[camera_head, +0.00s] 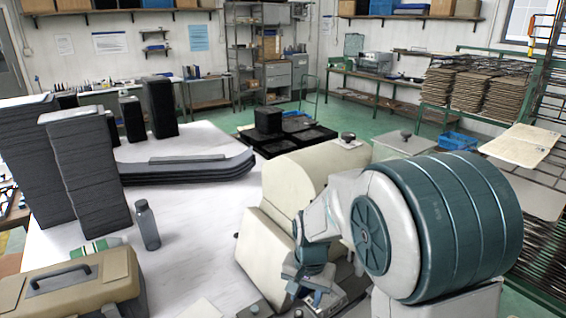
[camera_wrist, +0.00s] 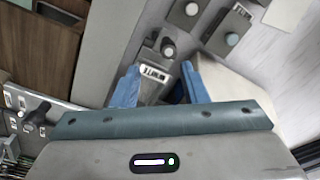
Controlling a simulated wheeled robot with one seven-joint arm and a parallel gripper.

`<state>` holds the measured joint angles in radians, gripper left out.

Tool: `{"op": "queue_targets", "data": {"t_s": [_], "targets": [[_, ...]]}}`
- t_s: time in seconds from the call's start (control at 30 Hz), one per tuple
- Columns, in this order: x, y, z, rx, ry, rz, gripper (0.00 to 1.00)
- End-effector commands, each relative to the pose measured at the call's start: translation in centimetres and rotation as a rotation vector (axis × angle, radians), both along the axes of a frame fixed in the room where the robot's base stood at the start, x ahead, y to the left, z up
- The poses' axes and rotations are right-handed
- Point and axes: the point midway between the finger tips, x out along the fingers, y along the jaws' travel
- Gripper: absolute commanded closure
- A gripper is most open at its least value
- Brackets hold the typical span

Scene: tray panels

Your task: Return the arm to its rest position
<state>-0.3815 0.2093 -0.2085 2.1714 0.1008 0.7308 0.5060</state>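My gripper (camera_wrist: 160,84) shows in the wrist view with its two blue fingers spread apart and nothing gripped between them. A grey fixture with a small label (camera_wrist: 153,72) lies beyond the gap. In the head view my gripper (camera_head: 312,294) is low in the middle, at the end of my bent arm, over small grey devices at the white table's edge. Its fingertips are partly hidden there. Dark tray panels (camera_head: 190,168) lie flat on the white table (camera_head: 195,230), well left of my gripper. Tall stacks of dark panels (camera_head: 85,165) stand at the left.
A grey bottle (camera_head: 147,226) and a beige toolbox (camera_head: 75,282) stand on the table's left side. Cream machine housings (camera_head: 290,185) stand close to my arm. Black trays with a black block (camera_head: 268,120) lie behind. The table's middle front is clear.

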Motion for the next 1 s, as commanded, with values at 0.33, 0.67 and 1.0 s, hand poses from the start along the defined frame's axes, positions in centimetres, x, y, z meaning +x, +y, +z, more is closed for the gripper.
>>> {"op": "queue_targets", "data": {"t_s": [0.33, 0.67, 1.0], "targets": [[-6.5, -4.3, 8.3, 0.023, -0.145, 0.185, 0.6], [-13.2, -7.2, 12.1, -0.059, -0.264, 0.346, 0.6], [-15.5, -8.0, 12.6, -0.105, -0.291, 0.401, 0.6]]}}
